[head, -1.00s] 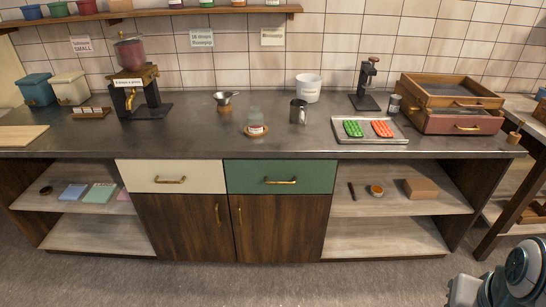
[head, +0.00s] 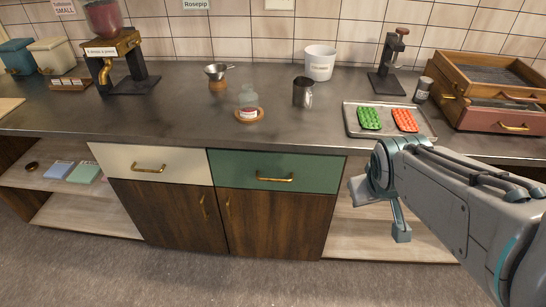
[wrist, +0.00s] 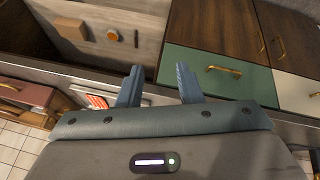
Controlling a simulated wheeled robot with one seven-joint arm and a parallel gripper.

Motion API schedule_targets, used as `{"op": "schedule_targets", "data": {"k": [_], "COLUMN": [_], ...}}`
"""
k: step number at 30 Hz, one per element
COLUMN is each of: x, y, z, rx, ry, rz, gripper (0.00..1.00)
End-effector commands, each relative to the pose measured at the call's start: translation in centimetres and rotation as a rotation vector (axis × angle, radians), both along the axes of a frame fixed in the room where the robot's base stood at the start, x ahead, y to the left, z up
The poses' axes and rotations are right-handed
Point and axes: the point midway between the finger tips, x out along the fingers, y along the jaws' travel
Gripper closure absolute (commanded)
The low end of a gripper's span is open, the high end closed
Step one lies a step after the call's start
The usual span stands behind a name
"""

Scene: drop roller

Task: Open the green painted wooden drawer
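The green drawer (head: 235,170) is shut, flush with the counter front, left of my arm in the head view. Its brass bar handle (head: 275,178) is clear of my gripper. In the wrist view, which is turned over, the green drawer front (wrist: 205,75) lies beyond and right of the fingers, and its handle (wrist: 222,70) shows. My gripper (wrist: 157,87) is open, with nothing between its two fingers. In the head view my arm reaches in from the right, its end in front of the open shelves right of the drawer.
A cream drawer (head: 120,161) is left of the green one, with dark wooden doors (head: 265,220) below. The counter (head: 190,120) holds a tray (head: 430,128), a mug (head: 303,92) and a glass jar (head: 247,99). Floor in front of the drawers is clear.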

Motion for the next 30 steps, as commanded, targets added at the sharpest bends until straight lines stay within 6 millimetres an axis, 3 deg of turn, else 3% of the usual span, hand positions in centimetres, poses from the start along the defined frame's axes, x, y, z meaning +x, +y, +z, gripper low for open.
{"op": "schedule_targets", "data": {"k": [1, 9, 15, 19, 24, 30], "x": [2.1, 12.0, 16.8, 18.4, 18.6, 17.9], "y": [-0.3, 0.4, 3.4, 6.1, 9.3, 11.3], "z": [-3.3, -9.9, -15.2, -18.8, -22.4, -24.1], "rx": [-0.056, -0.352, -0.513, -0.58, -0.617, -0.622], "ry": [-0.047, -0.345, -0.574, -0.74, -0.949, -1.102], "rz": [0.072, 0.531, 0.879, 1.096, 1.311, 1.43], "gripper": [0.67, 0.67, 0.67, 0.67, 0.67, 0.67]}}
